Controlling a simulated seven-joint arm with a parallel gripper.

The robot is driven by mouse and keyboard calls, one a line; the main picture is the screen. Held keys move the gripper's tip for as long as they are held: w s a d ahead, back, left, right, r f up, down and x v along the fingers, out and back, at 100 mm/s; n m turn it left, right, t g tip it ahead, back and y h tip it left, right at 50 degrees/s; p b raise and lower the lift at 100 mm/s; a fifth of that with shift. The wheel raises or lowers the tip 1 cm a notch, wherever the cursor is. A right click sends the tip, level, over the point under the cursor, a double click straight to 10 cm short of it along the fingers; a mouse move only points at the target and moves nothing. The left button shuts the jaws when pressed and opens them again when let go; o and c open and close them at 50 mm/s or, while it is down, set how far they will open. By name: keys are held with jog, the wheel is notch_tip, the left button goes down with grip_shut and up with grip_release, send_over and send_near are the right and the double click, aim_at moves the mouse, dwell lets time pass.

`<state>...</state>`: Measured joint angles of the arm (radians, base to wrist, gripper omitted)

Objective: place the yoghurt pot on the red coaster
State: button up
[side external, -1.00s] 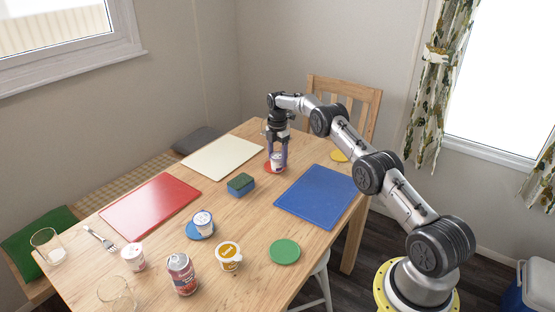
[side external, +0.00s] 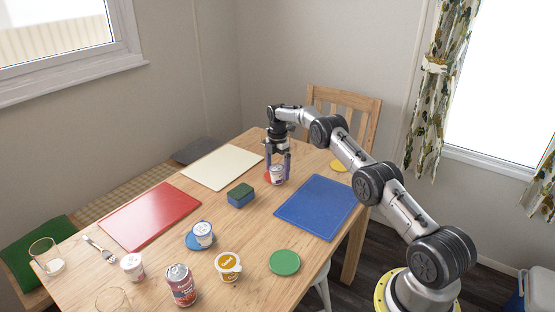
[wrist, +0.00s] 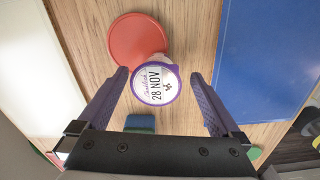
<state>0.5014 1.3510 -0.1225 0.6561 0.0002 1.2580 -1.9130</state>
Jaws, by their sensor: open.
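A small white yoghurt pot (side external: 277,176) with a purple-rimmed lid stands upright at the red coaster (side external: 267,177). In the wrist view the pot's lid (wrist: 156,83) overlaps the near edge of the red coaster (wrist: 136,38), most of which shows bare beyond it. The pot's base is hidden under the lid, so I cannot tell how much of it rests on the coaster. My gripper (wrist: 158,75) is open, with one finger on each side of the pot and a gap at both. In the side view my gripper (side external: 278,168) is low around the pot.
A blue board (side external: 318,208) lies right of the pot and a cream board (side external: 222,167) left. A green-and-blue sponge (side external: 240,195) is nearby. Other pots, a can (side external: 180,285), glasses, a fork (side external: 100,248) and a green coaster (side external: 284,262) lie towards the front.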

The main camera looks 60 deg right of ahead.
notch_tip(320, 180, up, 10)
jog(key=r, duration=0.1)
notch_tip(320, 180, up, 15)
jog(key=m+t, duration=0.1)
jog(key=m, duration=0.3)
send_over(277, 168)
jog(key=s+a, duration=0.2)
jog(key=a, duration=0.7)
jog(key=s+a+r+m+t, duration=0.2)
jog(key=s+a+r+m, duration=0.1)
jog(key=s+a+r, duration=0.55)
jog(key=s+a+r+m+t, duration=0.1)
jog(key=s+a+m, duration=0.2)
jog(key=s+a, duration=0.35)
jog(key=s+a+r+m, duration=0.1)
jog(key=s+a+m, duration=0.15)
jog(key=s, duration=0.75)
jog(key=s+a+f+m, duration=0.2)
jog(key=s+f, duration=0.2)
jog(key=s, duration=0.3)
jog(key=s+a+f+m+t, duration=0.1)
jog(key=s+a+f, duration=0.1)
jog(key=s+f, duration=0.2)
jog(key=s, duration=0.2)
jog(key=shift+s+a+f+m+t, duration=0.3)
jog(key=shift+s+m, duration=0.05)
